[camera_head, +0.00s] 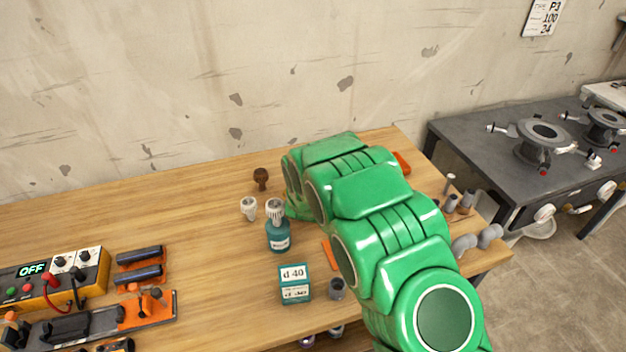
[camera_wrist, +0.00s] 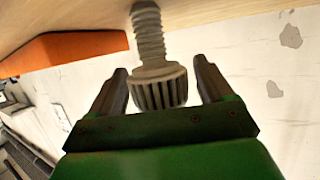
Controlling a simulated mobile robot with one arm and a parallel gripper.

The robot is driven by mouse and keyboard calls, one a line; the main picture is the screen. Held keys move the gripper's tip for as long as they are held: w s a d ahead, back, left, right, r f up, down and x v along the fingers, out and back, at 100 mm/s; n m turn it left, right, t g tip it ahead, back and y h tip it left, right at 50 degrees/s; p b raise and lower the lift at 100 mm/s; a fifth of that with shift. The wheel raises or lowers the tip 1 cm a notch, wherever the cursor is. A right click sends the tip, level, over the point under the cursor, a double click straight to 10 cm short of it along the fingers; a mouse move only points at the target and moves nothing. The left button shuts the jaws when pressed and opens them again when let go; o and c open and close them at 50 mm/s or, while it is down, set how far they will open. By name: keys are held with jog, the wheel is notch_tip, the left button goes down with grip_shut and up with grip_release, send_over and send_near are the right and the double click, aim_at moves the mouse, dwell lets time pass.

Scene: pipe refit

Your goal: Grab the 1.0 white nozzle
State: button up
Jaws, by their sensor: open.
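In the wrist view, a pale grey-white nozzle (camera_wrist: 158,86) with a ribbed cap and a threaded stem stands on the wooden table, which appears at the top of the picture. My gripper (camera_wrist: 161,66) is open, with one finger on each side of the ribbed cap. Gaps show between the cap and both fingers. In the head view, my green arm hides the gripper and whatever stands by it. That view shows a white nozzle (camera_head: 249,208) left of a teal bottle, and a brown nozzle (camera_head: 261,179) behind it. No size marking is readable.
The teal bottle (camera_head: 278,237) with a whitish cap and a teal d 40 box (camera_head: 294,284) stand left of my arm. An orange object (camera_wrist: 62,50) lies beside the nozzle in the wrist view. Grey pipe fittings (camera_head: 465,243) sit at the table's right end. A yellow meter (camera_head: 88,272) stands far left.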

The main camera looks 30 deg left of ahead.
jog(key=shift+c, duration=0.5)
jog(key=c, duration=0.9)
jog(key=shift+c, duration=0.2)
